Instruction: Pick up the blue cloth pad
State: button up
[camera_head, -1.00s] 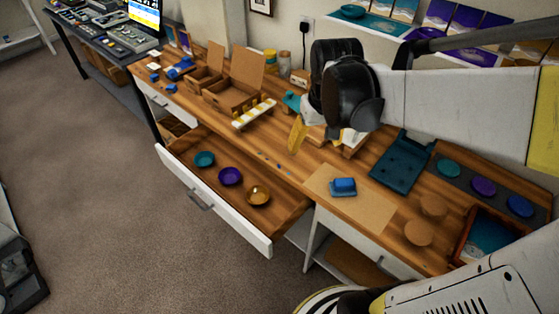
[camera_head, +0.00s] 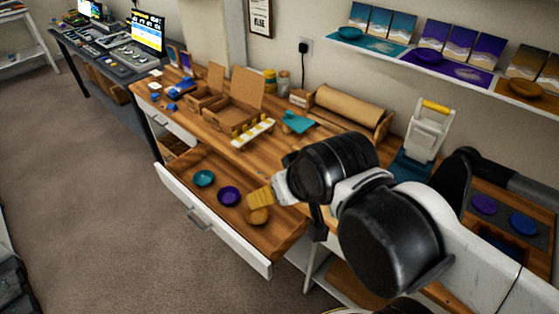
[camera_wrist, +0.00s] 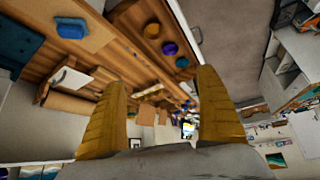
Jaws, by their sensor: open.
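The blue cloth pad (camera_wrist: 70,28) lies on a tan sheet (camera_wrist: 98,32) in the upper left of the wrist view. In the head view my arm hides it. My gripper (camera_head: 260,198) shows its yellow fingers over the open drawer (camera_head: 225,238) in the head view. In the wrist view my gripper (camera_wrist: 161,80) has its two fingers wide apart with nothing between them. The pad is outside the fingers, to the left of the left one and apart from it.
The open drawer holds a teal bowl (camera_head: 204,178), a purple bowl (camera_head: 229,196) and a gold bowl (camera_head: 258,215). On the bench are a cardboard box (camera_head: 236,110), a paper roll (camera_head: 345,106) and a white device (camera_head: 428,130). A shelf (camera_head: 470,85) juts from the wall.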

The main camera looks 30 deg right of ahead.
jog(key=w+d+f+m+g+h, duration=0.1)
jog(key=w+d+f+g, duration=0.15)
jog(key=d, duration=0.45)
jog(key=w+d+f+m+g, duration=0.2)
jog(key=w+d+f, duration=0.2)
jog(key=d, duration=0.3)
jog(key=d+f, duration=0.3)
jog(key=d+f+m+g, duration=0.1)
jog(key=d+f, duration=0.2)
jog(key=d, duration=0.1)
jog(key=d+f+g+y, duration=0.1)
jog(key=d+f, duration=0.2)
jog(key=d, duration=0.1)
jog(key=shift+s+g, duration=0.25)
jog(key=shift+s, duration=0.05)
jog(key=shift+m, duration=0.3)
notch_tip(320, 180, down, 5)
jog(key=shift+s+d+f+b, duration=0.1)
jog(key=shift+d+b, duration=0.05)
jog(key=shift+b, duration=1.05)
notch_tip(320, 180, down, 6)
jog(key=b, duration=0.3)
jog(key=shift+d, duration=0.15)
